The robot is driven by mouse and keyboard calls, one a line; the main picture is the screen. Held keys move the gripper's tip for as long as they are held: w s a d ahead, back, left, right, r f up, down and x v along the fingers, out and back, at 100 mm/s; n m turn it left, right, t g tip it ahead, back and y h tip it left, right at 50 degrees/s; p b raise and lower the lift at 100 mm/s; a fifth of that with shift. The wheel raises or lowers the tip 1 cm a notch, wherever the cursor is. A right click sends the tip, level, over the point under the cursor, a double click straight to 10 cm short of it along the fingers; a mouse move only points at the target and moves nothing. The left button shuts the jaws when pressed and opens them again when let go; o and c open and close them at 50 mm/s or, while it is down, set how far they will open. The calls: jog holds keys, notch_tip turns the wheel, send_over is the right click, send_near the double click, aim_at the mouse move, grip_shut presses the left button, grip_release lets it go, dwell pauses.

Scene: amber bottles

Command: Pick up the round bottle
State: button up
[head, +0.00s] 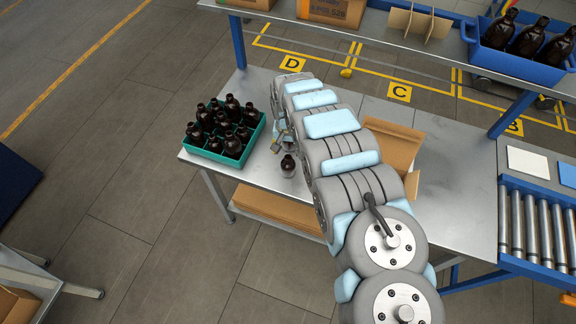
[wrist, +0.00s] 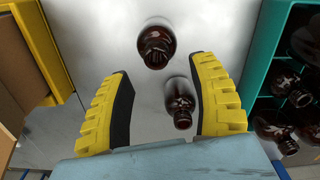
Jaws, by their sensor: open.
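Two dark amber bottles stand apart on the grey metal table in the wrist view. One has a rounder body (wrist: 157,42) and is just beyond my fingertips. The other, a slimmer-looking bottle (wrist: 179,98), is between my fingers, nearer the right one. My gripper (wrist: 164,70) is open, with yellow fingers and black pads, and holds nothing. In the head view my gripper (head: 282,140) is low over the table and partly hidden by my arm. One bottle (head: 288,166) shows upright beside it; I cannot tell which of the two it is.
A green crate (head: 190,154) of several amber bottles stands left of my arm; its wall (wrist: 262,45) is close to my right finger. A yellow-edged container (wrist: 45,50) is at left in the wrist view.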

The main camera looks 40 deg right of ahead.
aim_at(288, 157)
jog(key=shift+s+a+f, duration=0.1)
jog(key=shift+s+f, duration=0.05)
jog(key=shift+f, duration=0.65)
jog(key=shift+s+a+f, duration=0.1)
jog(key=shift+s+f, duration=0.05)
jog(key=shift+f, duration=1.6)
jog(key=shift+d, duration=0.1)
grip_shut()
